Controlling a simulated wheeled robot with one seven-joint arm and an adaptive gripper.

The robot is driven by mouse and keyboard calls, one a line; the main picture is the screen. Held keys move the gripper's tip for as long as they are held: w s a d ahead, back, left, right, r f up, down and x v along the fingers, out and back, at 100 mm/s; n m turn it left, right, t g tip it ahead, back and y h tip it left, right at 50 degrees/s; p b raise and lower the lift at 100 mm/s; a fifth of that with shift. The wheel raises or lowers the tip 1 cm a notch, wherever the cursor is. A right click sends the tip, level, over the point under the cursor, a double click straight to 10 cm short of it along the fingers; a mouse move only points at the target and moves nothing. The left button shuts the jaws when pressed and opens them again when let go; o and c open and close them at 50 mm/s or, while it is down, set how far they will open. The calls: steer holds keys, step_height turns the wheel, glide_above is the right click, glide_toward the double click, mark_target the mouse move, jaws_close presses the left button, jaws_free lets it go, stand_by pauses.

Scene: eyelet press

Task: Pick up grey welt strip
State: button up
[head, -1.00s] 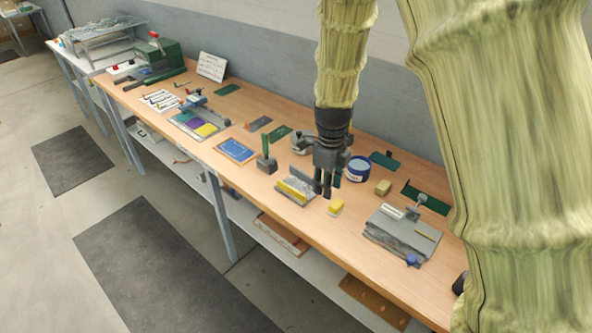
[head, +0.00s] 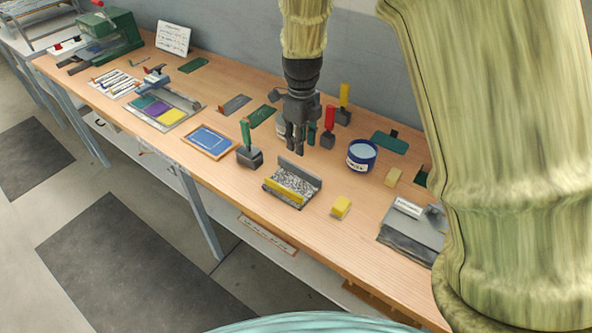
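A grey strip (head: 299,172) stands along the back edge of a small speckled grey block (head: 293,184) in the middle of the bench; I take it as the grey welt strip. A yellow strip (head: 284,197) runs along the block's front edge. My gripper (head: 296,153) hangs fingers down, just behind and above the grey strip in the picture. Its fingers show a narrow gap with nothing between them, so it looks open and empty. I cannot tell its exact height above the bench.
A green-handled stamp (head: 249,155) stands left of the block. Behind are a red-handled stamp (head: 329,127) and a blue tin (head: 361,156). A grey press plate (head: 408,236) is at right. Bare wood lies before the tin.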

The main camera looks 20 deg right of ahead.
mark_target(299, 168)
steer(key=shift+w+a+f+b, duration=0.1)
steer(key=shift+w+f+b, duration=0.2)
steer(key=shift+w+f, duration=0.55)
steer(key=shift+s+a+f, duration=0.1)
steer(key=shift+s+f, duration=0.15)
steer(key=shift+f, duration=0.2)
step_height(299, 168, down, 4)
steer(key=shift+w+r+p, duration=0.1)
steer(key=shift+p, duration=0.6)
steer(key=shift+s+f+p, duration=0.2)
steer(key=shift+f+p, duration=0.2)
steer(key=shift+f, duration=0.25)
steer(key=shift+f+p, duration=1)
steer(key=shift+f, duration=1.3)
steer(key=shift+s, duration=0.1)
steer(key=shift+c, duration=0.5)
jaws_close()
